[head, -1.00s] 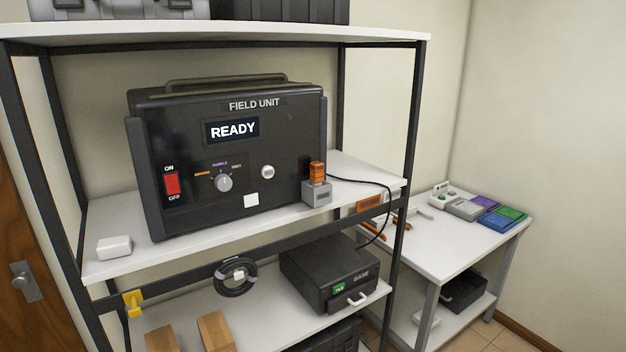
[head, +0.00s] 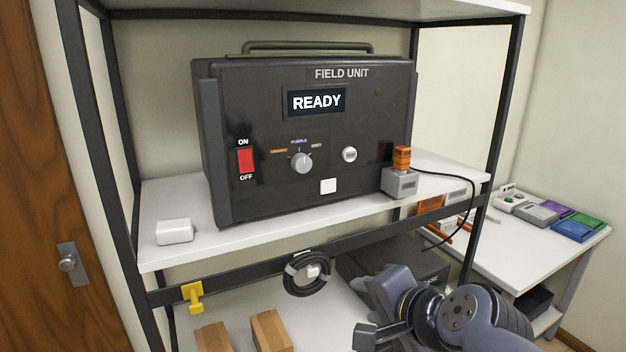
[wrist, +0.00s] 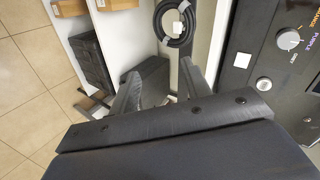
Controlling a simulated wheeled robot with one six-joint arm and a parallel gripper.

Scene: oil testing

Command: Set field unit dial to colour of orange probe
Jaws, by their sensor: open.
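The black field unit (head: 270,115) stands on the upper shelf, and its screen reads READY. Its grey dial (head: 301,162) sits below the labels orange, purple and grey; the pointer looks close to upright, towards purple. The dial also shows at the upper right of the wrist view (wrist: 289,39). The orange probe (head: 402,159) stands upright in a grey holder (head: 399,183) at the unit's right front, with a black cable. My gripper (wrist: 155,88) is open and empty in the wrist view, apart from the dial. In the head view my arm is at the lower right.
A red ON/OFF switch (head: 246,161) and a round white knob (head: 349,155) flank the dial. A white box (head: 174,232) lies on the shelf's left end. A coiled black cable (head: 308,273) hangs below the shelf edge. A side table (head: 520,257) stands at right.

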